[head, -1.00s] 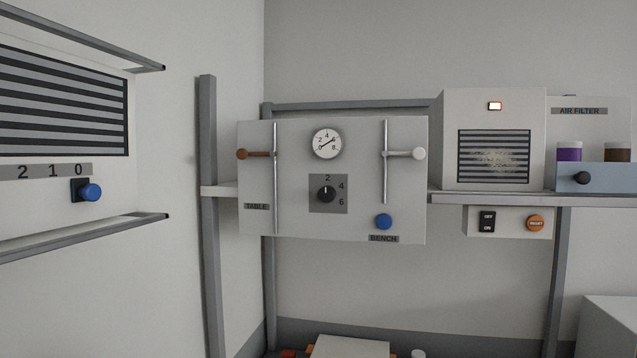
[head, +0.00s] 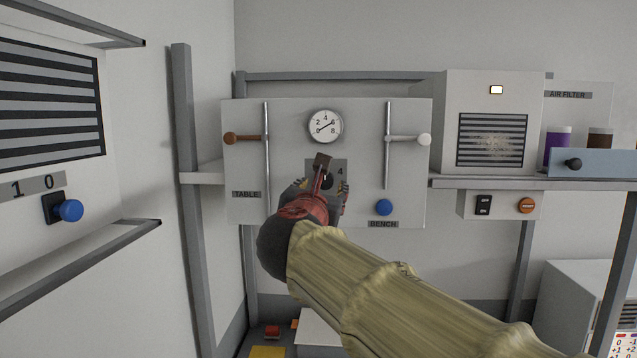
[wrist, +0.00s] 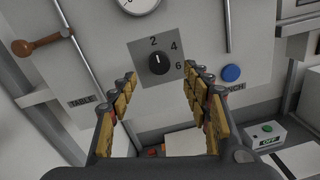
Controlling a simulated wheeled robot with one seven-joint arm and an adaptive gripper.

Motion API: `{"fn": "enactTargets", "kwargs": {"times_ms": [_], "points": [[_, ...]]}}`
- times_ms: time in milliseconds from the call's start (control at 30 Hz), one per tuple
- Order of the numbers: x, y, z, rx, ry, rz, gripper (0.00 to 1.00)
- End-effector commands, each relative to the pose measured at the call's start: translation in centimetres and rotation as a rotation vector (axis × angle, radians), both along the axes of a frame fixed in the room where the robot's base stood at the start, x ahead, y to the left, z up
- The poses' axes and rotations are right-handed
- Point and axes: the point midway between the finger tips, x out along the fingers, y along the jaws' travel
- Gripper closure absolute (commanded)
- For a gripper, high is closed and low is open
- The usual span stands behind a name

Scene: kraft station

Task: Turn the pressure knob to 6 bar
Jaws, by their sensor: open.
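The black pressure knob (wrist: 159,62) sits on a grey plate marked 2, 4 and 6 in the wrist view. Its white pointer line points up, toward the 2. In the head view my gripper (head: 322,186) covers most of the knob and plate (head: 341,166). My gripper (wrist: 160,92) is open in the wrist view, its two padded fingers apart on either side below the knob, with nothing between them. I cannot tell any contact with the knob. The round gauge (head: 325,126) above has a scale with 2, 4, 6 and 8.
A lever with a brown knob (head: 230,138) is left of the plate, and one with a white knob (head: 424,139) is right. A blue button (head: 384,207) is at lower right. A shelf post (head: 186,200) stands left of the panel. An air filter unit (head: 493,125) is at right.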

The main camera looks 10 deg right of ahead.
Motion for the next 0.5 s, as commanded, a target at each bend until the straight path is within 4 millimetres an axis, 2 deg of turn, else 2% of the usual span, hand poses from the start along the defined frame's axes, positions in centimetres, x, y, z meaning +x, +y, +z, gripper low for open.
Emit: {"fn": "enactTargets", "kwargs": {"times_ms": [167,500], "points": [[1.0,-0.3,-0.1,-0.031,0.015,0.000,0.51],[5.6,-2.2,-0.1,-0.026,0.015,-0.002,0.51]]}}
